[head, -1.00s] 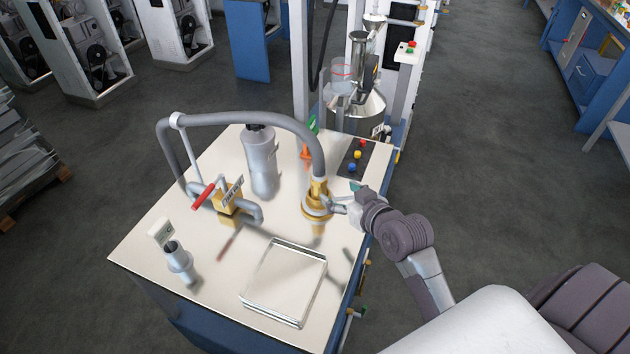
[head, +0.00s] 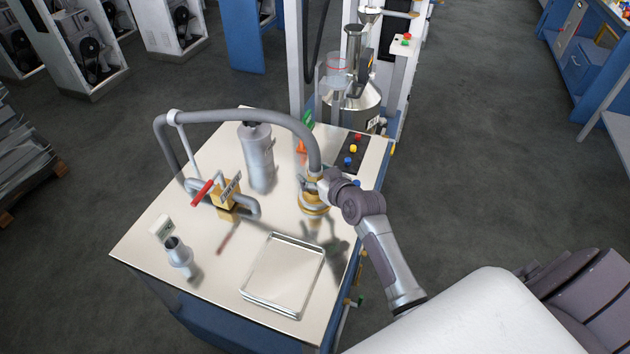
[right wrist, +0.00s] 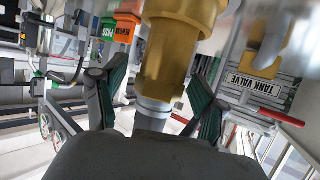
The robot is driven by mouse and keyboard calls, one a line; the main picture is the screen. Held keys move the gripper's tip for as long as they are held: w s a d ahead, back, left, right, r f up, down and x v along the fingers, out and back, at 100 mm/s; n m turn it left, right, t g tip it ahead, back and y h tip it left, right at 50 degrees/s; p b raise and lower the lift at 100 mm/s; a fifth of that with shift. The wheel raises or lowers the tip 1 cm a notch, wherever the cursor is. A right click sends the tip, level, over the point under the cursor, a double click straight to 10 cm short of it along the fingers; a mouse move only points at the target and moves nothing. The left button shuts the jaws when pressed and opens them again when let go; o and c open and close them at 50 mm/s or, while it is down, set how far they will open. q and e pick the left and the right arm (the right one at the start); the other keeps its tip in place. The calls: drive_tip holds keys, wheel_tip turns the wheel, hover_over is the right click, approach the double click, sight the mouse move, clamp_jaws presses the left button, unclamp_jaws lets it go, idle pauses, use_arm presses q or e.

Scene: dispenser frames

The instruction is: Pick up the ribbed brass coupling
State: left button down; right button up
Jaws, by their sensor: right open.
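The brass coupling (head: 316,203) is at the end of a grey hose that arches over the table. It stands upright near the table's right side, partly hidden by my gripper. My right gripper (head: 319,184) is at the top of the coupling, where it joins the hose. In the right wrist view the coupling (right wrist: 174,62) fills the middle, upside down. My open right gripper (right wrist: 155,100) has one dark, green-padded finger on each side of its lower neck, with visible gaps. My left gripper is not in view.
The tank valve (head: 226,193) with a red handle stands left. A grey cylinder (head: 257,158) stands behind, and a clear square tray (head: 283,274) lies in front. A button panel (head: 351,155) is at the back right. A small grey fitting (head: 179,256) stands front left.

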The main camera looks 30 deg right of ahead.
clamp_jaws()
drive_tip(key=shift+r, duration=0.15)
idle(0.4)
